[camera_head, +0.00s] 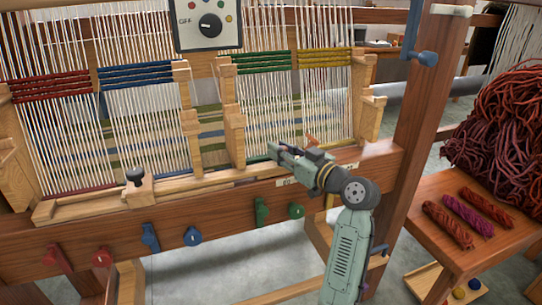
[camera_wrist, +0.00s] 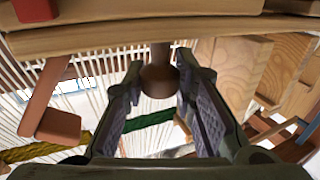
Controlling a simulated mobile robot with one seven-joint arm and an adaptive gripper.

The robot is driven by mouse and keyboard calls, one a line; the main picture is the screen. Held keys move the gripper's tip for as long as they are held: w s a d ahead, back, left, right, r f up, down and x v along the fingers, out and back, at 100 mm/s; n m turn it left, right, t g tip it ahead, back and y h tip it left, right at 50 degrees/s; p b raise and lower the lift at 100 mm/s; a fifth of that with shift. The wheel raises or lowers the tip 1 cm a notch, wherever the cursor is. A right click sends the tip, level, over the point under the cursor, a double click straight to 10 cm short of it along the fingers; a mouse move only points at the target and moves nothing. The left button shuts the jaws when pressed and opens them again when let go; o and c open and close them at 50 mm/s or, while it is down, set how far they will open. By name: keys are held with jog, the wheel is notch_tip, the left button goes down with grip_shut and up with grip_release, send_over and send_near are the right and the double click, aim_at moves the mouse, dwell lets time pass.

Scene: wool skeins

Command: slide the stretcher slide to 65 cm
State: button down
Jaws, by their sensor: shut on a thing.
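My gripper (camera_head: 283,153) is low at the front of the loom, just above the front beam and close to the plate marked 60 (camera_head: 285,181). In the wrist view my gripper (camera_wrist: 160,70) has its fingers on either side of a round brown knob (camera_wrist: 158,80) on a short stem, and is shut on it. The stem meets a pale wooden bar (camera_wrist: 110,38). The knob, seemingly the stretcher slide's, is hidden behind my gripper in the head view. The scale's other figures are too small to read.
A wooden block with a black knob (camera_head: 134,176) sits on the rail at left. Coloured pegs (camera_head: 261,211) line the front beam. Upright wooden posts (camera_head: 235,135) and warp threads stand behind my gripper. A side table (camera_head: 455,190) with wool skeins is at right.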

jog(key=shift+s+a, duration=0.1)
jog(key=shift+a, duration=0.15)
jog(key=c, duration=1.6)
grip_release()
jog(key=v, duration=1.2)
jog(key=shift+d, duration=0.1)
